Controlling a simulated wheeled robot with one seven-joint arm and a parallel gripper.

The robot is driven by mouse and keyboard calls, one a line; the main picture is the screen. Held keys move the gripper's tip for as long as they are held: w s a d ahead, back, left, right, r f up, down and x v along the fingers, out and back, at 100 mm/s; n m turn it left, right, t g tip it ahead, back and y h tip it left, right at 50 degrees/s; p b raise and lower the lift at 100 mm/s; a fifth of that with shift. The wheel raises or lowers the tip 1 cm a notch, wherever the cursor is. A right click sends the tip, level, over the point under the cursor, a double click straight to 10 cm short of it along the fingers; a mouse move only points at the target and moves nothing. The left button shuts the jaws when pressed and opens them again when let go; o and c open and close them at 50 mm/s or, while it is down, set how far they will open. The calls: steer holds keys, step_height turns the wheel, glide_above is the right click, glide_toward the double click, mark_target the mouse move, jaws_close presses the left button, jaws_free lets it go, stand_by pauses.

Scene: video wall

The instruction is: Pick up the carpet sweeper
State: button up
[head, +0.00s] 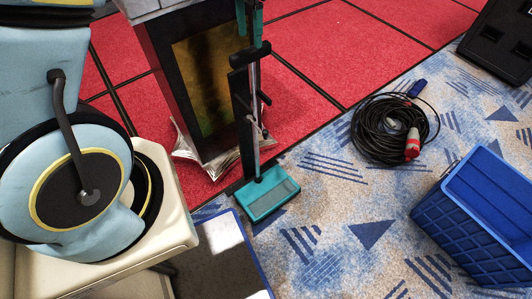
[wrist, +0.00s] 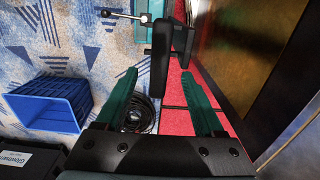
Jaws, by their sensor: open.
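The carpet sweeper stands upright on the patterned carpet in the head view, with a teal, flat head (head: 272,200) and a thin metal pole rising to a black handle (head: 250,56). My gripper (head: 250,32), with teal fingers, is at the top of the head view, just above the handle. In the wrist view its two fingers (wrist: 160,76) are spread apart, and the black handle (wrist: 160,52) shows between and beyond their tips. I cannot tell whether either finger touches it.
A dark cabinet with a golden panel (head: 207,75) stands close behind and left of the sweeper. A black cable coil (head: 372,132), a blue crate (head: 480,215) and a black case (head: 500,42) lie to the right. Carpet between sweeper and crate is clear.

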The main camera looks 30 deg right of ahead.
mark_target(252, 64)
step_height(252, 64, down, 10)
steer(key=shift+f+p, duration=0.1)
steer(key=shift+p, duration=0.8)
jaws_close()
stand_by(0.3)
